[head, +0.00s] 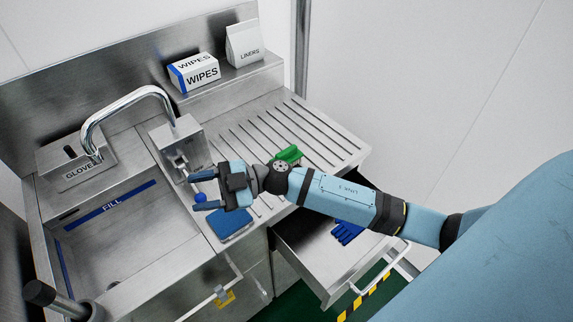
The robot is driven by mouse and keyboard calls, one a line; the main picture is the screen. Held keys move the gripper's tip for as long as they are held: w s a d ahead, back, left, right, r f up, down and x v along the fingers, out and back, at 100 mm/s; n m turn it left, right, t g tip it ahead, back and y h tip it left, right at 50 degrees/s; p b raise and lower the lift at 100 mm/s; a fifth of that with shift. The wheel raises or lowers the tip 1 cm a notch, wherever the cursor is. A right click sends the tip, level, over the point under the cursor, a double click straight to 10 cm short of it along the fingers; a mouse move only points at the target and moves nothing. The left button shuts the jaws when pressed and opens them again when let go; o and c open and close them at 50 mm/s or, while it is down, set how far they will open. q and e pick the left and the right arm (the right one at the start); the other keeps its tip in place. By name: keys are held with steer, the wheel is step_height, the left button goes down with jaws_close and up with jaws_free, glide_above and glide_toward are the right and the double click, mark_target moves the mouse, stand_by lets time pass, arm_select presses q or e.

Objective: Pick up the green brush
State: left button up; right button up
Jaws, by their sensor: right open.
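The green brush (288,155) lies on the ribbed steel drainboard, behind my right forearm as seen here. Its lower part is partly hidden by the arm. My right gripper (203,191) is open, left of the brush and apart from it, with its fingers pointing left toward the sink. My left gripper is not in view.
A blue sponge (232,225) lies below the gripper. A steel box (178,145) and curved faucet (128,93) stand beside the sink (140,240). An open drawer (320,260) with a blue item (347,232) juts out below my arm. A wipes box (194,72) and liners bag (244,43) stand behind.

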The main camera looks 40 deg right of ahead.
steer(key=n+g+h, duration=0.1)
steer(key=n+g, duration=0.1)
steer(key=g, duration=0.1)
steer(key=m+g+h+b, duration=0.1)
steer(key=m+h+b, duration=0.4)
steer(key=h, duration=1.3)
glide_toward(286, 150)
steer(key=shift+n, duration=0.3)
steer(key=f, duration=0.3)
steer(key=f+b, duration=0.1)
steer(key=f, duration=0.1)
steer(key=shift+w+a, duration=0.2)
steer(key=shift+w, duration=0.1)
steer(key=shift+s+d+f, duration=0.1)
steer(key=shift+s+f, duration=0.05)
steer(key=shift+f, duration=2.6)
jaws_close()
steer(key=shift+r, duration=0.1)
